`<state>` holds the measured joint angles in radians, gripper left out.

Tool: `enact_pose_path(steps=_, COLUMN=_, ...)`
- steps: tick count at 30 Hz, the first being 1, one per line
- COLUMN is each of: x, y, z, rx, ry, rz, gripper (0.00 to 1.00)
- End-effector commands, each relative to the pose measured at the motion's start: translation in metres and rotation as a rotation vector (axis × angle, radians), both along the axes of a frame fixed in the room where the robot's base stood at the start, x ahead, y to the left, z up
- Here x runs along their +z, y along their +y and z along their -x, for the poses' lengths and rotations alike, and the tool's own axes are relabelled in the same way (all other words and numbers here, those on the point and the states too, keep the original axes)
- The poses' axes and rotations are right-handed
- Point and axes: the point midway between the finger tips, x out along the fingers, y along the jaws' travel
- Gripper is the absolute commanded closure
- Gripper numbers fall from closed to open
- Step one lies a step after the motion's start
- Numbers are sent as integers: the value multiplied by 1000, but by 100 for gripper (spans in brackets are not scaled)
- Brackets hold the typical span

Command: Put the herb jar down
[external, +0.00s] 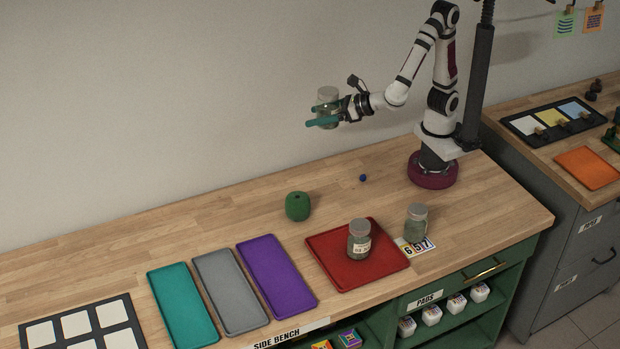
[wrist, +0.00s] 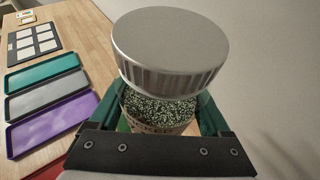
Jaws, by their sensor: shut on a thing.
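My gripper (external: 325,122) is shut on a herb jar (external: 328,103) and holds it upright, high above the bench. In the wrist view the jar's ridged silver lid (wrist: 172,50) is close to the camera, with dark green flecked herbs (wrist: 160,108) in the glass below. The teal fingers stand on both sides of the jar. A second, similar jar (external: 359,240) with a label stands on the red tray (external: 325,250). A third jar (external: 416,222) stands to its right, beside a number card (external: 414,248).
Teal (external: 184,305), grey (external: 230,290) and purple (external: 277,274) trays lie in a row on the wooden bench. A green round object (external: 297,206) and a small blue ball (external: 363,178) sit behind the red tray. The bench's back left is clear.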

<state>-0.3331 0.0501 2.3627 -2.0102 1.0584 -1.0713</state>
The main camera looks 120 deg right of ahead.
Motion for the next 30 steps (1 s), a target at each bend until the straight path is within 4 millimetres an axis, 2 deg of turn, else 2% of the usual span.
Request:
enact_pose_path(steps=1, x=21, y=7, z=-8, rx=51, ry=-13, rz=-4, gripper=93)
enact_pose_path(steps=3, x=47, y=16, z=-22, rx=127, ry=-11, rz=-4, gripper=93)
enact_pose_path(steps=7, x=87, y=29, z=-55, rx=234, ry=-8, rz=-2, gripper=93)
enact_pose_path(steps=10, x=99, y=30, z=-94, rx=269, ry=0, rz=0, gripper=93)
enact_pose_path(steps=13, x=88, y=23, z=-135, rx=265, ry=8, rz=1, gripper=93)
enact_pose_path(steps=17, x=57, y=6, z=-185, rx=240, ry=11, rz=1, gripper=93)
enact_pose_path(steps=20, x=22, y=-11, z=-222, rx=217, ry=11, rz=1, gripper=93)
enact_pose_path(steps=23, x=-27, y=-35, z=-258, rx=193, ry=12, rz=2, gripper=93)
enact_pose_path(steps=24, x=-49, y=-46, z=-269, rx=182, ry=10, rz=0, gripper=93)
enact_pose_path(steps=27, x=-104, y=-70, z=-291, rx=165, ry=10, rz=1, gripper=93)
enact_pose_path(steps=30, x=-146, y=-88, z=-300, rx=152, ry=6, rz=0, gripper=93)
